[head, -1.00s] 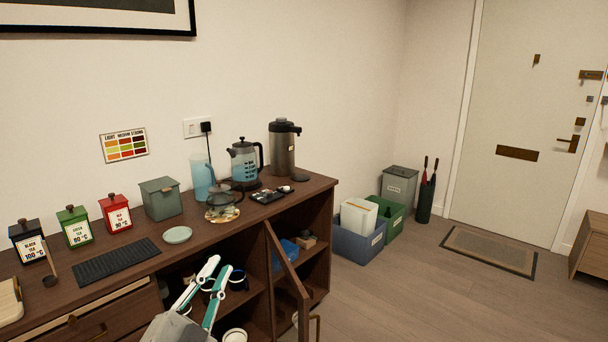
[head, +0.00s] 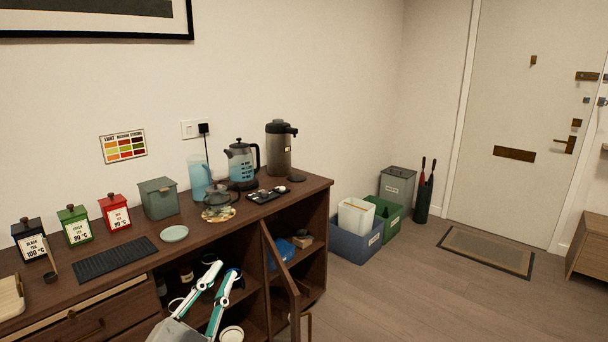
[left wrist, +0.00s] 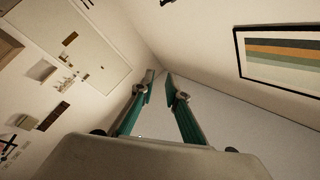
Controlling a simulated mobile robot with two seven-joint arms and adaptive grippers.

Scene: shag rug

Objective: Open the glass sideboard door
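The brown sideboard (head: 318,228) stands along the wall. Its glass door (head: 282,263) has a dark wooden frame, seen nearly edge-on, swung out from the front with the compartments behind it exposed. A handle shows low beside the door's free edge. My left gripper (head: 224,272) is in front of the open shelves, to the left of the door and apart from it. Its two white and teal fingers are spread with nothing between them. The left wrist view shows the same empty gap between the fingertips (left wrist: 160,80). My right gripper is not in view.
The sideboard top holds tea tins (head: 115,212), a kettle (head: 241,163), a flask (head: 279,148) and a teapot (head: 218,196). Cups and bowls (head: 231,334) sit on the shelves near my gripper. Blue and green crates (head: 357,244) stand right of the sideboard.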

